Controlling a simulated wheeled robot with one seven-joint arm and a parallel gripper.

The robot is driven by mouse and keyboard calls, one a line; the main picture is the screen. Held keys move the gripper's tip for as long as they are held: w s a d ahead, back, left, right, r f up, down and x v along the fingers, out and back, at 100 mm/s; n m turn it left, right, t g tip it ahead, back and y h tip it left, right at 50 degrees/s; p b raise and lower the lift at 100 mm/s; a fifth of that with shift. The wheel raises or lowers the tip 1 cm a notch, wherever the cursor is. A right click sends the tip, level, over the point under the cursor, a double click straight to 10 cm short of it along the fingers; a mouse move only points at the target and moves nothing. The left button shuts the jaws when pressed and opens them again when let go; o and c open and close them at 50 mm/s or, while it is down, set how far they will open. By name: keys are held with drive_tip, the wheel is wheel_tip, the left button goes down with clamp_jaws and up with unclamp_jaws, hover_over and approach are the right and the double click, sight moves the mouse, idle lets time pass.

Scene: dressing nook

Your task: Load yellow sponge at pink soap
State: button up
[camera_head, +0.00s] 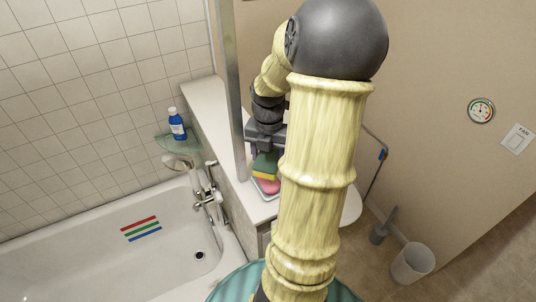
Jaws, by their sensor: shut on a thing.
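My gripper (265,150) is above the white ledge beside the tub, partly hidden behind my own arm. It is shut on the yellow sponge (262,174), which has a dark green layer on top. The pink soap (268,187) lies just below the sponge in the picture, in a pale dish (262,195) on the ledge. The sponge overlaps the soap's far side in this view; I cannot tell whether they touch. My arm hides the right side of the sponge and soap.
A vertical metal post (232,95) stands close left of my gripper. The bathtub (90,245) with its tap (207,197) lies to the left. A blue bottle (177,127) stands on a corner shelf (172,143). A bin (412,263) and brush (382,227) stand on the floor at right.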

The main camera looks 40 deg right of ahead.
sight(269, 167)
drive_tip(key=shift+f+b, duration=2.5)
drive_tip(key=shift+b, duration=0.1)
drive_tip(key=shift+w+f, duration=0.1)
drive_tip(key=shift+f, duration=0.4)
drive_tip(key=shift+s, duration=0.2)
drive_tip(key=shift+f, duration=0.1)
idle(1.8)
drive_tip(key=shift+p, duration=0.35)
wheel_tip(269, 167, up, 7)
drive_tip(key=p, duration=0.8)
drive_tip(key=shift+w+p, duration=0.1)
drive_tip(key=shift+p, duration=0.25)
